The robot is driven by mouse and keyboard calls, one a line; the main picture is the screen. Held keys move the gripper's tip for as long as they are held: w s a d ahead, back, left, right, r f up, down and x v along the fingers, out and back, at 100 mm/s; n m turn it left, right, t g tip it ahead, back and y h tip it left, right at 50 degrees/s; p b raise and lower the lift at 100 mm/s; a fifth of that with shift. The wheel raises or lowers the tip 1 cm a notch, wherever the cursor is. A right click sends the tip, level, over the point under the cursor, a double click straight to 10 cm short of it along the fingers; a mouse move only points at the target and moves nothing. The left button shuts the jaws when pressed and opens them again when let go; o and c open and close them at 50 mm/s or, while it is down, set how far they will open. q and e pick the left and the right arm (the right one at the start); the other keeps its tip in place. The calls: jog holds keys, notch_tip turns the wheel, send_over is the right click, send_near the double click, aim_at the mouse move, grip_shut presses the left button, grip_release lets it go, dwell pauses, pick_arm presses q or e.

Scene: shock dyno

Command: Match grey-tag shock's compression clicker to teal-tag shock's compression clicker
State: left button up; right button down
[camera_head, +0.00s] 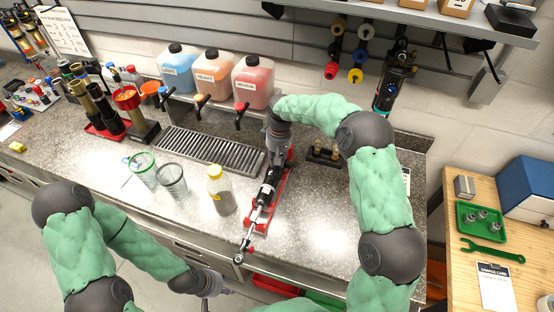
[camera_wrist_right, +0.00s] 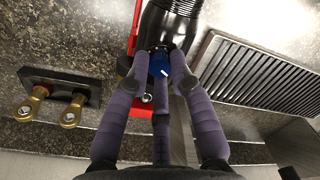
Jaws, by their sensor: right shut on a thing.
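A black shock (camera_head: 268,187) lies in a red cradle (camera_head: 284,188) on the counter, its silver rod and end eye pointing to the front edge. In the right wrist view, its black body (camera_wrist_right: 170,25) ends in a blue knob (camera_wrist_right: 161,65) with a white mark. My right gripper (camera_head: 274,150) is at the shock's far end. Its fingers (camera_wrist_right: 162,85) are closed around the blue knob. My left gripper (camera_head: 207,290) is low in front of the counter, away from the shock; its fingers are unclear.
A black block with brass eyelets (camera_head: 325,154) is right of the cradle. A drain grate (camera_head: 208,152) and fluid jugs (camera_head: 253,82) are behind. A wooden bench (camera_head: 457,277) is at right.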

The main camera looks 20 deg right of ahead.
jog(key=shift+w+r, duration=0.1)
jog(key=c, duration=1.1)
grip_release()
jog(key=r, duration=1.2)
jog(key=shift+w+d, duration=0.15)
jog(key=shift+d, duration=0.25)
jog(key=shift+f, duration=0.1)
